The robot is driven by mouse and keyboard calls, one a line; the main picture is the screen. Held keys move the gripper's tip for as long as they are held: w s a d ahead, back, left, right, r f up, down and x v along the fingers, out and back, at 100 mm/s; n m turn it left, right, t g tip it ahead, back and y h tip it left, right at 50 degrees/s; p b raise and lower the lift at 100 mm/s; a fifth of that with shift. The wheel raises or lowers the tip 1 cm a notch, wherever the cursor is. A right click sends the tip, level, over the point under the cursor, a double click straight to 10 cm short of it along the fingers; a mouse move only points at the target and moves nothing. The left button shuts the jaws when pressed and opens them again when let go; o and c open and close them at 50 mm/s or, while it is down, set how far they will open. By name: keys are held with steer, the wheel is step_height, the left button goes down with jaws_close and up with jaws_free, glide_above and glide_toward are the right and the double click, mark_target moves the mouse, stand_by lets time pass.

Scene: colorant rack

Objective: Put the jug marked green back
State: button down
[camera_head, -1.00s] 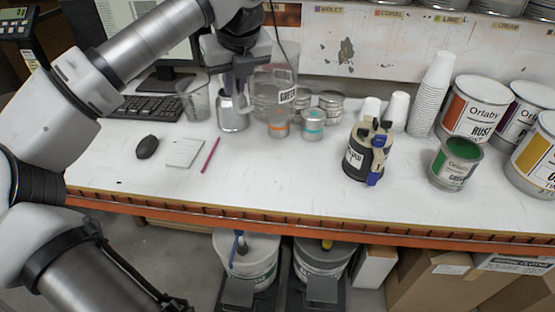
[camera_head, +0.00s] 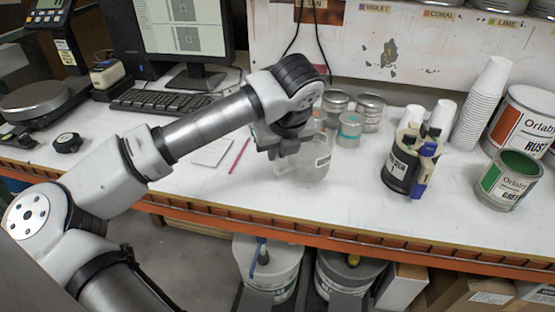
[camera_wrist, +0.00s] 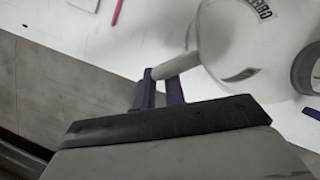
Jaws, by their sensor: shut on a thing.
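The jug marked green (camera_head: 308,170) is a clear, see-through jug with a white label. In the head view it is near the bench's front edge, beneath and right of my gripper (camera_head: 283,151). In the wrist view the jug (camera_wrist: 240,45) shows its label, partly cut off at the top, and looks empty. My gripper (camera_wrist: 165,85) is shut on the jug's handle in the wrist view. I cannot tell whether the jug's base touches the bench.
Small tins (camera_head: 349,130) stand behind the jug. A black container with blue clips (camera_head: 402,170), an open can of green paint (camera_head: 508,182) and stacked white cups (camera_head: 480,108) are to the right. Lidded buckets (camera_head: 268,270) are below the bench. The keyboard (camera_head: 160,102) is at the back left.

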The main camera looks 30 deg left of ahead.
mark_target(277, 162)
step_height(277, 162, down, 3)
steer(key=shift+a+r+b, duration=0.1)
steer(key=shift+b, duration=0.2)
steer(key=shift+w+a, duration=0.15)
steer(key=shift+d, duration=0.2)
steer(key=c, duration=1.9)
jaws_free()
steer(key=o, duration=0.4)
steer(key=shift+o, duration=0.2)
